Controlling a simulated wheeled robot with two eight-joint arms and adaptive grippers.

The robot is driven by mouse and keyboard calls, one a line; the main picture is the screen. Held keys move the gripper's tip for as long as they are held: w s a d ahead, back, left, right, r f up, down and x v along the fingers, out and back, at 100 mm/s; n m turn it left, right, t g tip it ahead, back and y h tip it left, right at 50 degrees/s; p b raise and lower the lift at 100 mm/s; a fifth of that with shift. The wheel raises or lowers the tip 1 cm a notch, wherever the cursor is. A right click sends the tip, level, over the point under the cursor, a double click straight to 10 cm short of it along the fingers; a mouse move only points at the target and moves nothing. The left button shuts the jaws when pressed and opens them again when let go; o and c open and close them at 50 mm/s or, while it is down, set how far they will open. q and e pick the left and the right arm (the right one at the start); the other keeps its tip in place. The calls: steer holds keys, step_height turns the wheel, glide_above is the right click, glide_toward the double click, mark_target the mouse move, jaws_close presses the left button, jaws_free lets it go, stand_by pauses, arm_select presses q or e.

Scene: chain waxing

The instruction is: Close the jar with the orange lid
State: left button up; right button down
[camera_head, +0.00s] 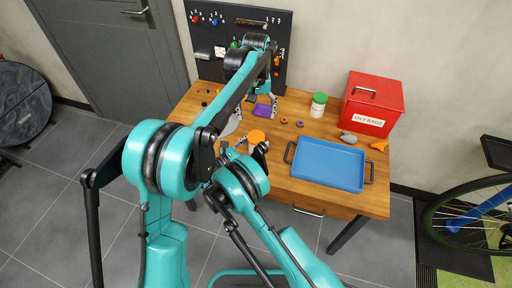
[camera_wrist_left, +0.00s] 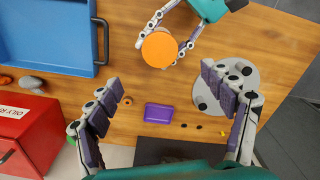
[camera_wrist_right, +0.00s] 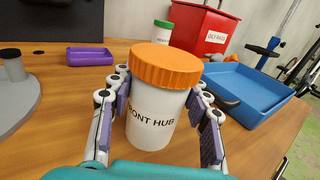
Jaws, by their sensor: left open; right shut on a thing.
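A white jar (camera_wrist_right: 152,125) labelled "FRONT HUB" stands upright on the wooden table. The orange lid (camera_wrist_right: 165,65) sits on its mouth and looks about level; I cannot tell if it is screwed tight. From above, the lid hides the jar in the left wrist view (camera_wrist_left: 159,49); it also shows in the head view (camera_head: 257,136). My right gripper (camera_wrist_right: 160,98) is shut on the jar, one finger on each side below the lid. My left gripper (camera_wrist_left: 170,100) is open and empty above the table, pointing down, behind the jar in the head view (camera_head: 262,103).
A purple tray (camera_wrist_left: 158,113) lies below the left gripper. A grey stand (camera_wrist_left: 222,110) is beside it. A blue tray (camera_head: 330,163), a red "OILY RAGS" box (camera_head: 372,103) and a green-lidded jar (camera_head: 318,105) are to the right. A dark pegboard (camera_head: 240,40) stands at the back.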

arm_select(q)
steer(key=shift+r, duration=0.65)
arm_select(e)
steer(key=c, duration=0.6)
jaws_free()
steer(key=shift+c, duration=0.2)
steer(key=v, duration=1.2)
